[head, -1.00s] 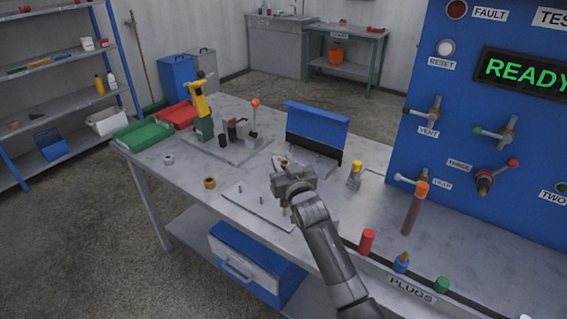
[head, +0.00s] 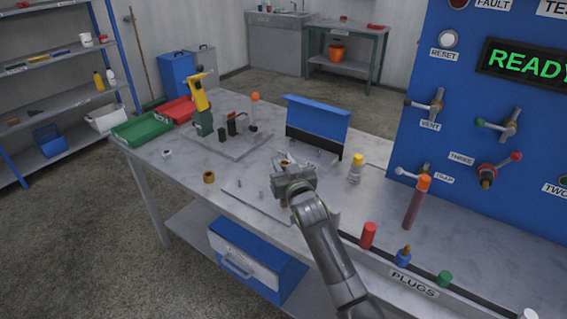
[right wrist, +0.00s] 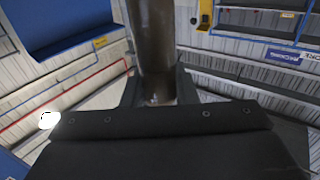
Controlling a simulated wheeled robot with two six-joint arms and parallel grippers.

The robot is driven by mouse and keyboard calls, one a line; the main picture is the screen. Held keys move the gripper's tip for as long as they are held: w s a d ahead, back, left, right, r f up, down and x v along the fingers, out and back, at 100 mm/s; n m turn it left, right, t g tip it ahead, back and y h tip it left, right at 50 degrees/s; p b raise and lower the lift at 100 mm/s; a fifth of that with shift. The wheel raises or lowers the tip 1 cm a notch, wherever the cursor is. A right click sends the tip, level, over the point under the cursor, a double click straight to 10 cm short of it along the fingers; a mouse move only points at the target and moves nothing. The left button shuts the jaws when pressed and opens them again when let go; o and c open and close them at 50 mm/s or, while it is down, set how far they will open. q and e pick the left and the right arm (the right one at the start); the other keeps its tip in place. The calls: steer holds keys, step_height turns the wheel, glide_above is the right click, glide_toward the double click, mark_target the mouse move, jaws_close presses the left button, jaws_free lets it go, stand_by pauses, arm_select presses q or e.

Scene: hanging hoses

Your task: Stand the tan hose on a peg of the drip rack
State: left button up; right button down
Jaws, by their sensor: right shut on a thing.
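My right gripper (head: 285,168) is shut on the tan hose over the bench. The hose is mostly hidden by the gripper in the head view; a little brown shows above the jaws (head: 284,162). In the right wrist view the hose (right wrist: 155,45) stands as a brown tube between the two fingers (right wrist: 156,92). A flat pale plate with short pegs (head: 255,205), seemingly the drip rack, lies on the bench just left of and below the gripper. I cannot tell whether the hose's lower end touches a peg or the plate. My left gripper is not in view.
A blue upright panel (head: 317,125) stands behind the gripper. A yellow-capped bottle (head: 355,169) and an orange-topped tube (head: 416,203) stand to the right. A brass-coloured ring (head: 209,177) lies to the left. Red, blue and green plugs line the front edge.

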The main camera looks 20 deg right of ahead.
steer(key=shift+f+b, duration=0.6)
steer(key=shift+f, duration=0.3)
steer(key=c, duration=1.1)
jaws_free()
steer(key=s, duration=0.5)
steer(key=s+b, duration=0.1)
steer(key=s, duration=0.5)
steer(key=s+b, duration=0.1)
steer(key=s, duration=0.5)
steer(key=shift+s+d+f, duration=0.2)
steer(key=shift+d+f, duration=0.05)
steer(key=shift+d, duration=0.05)
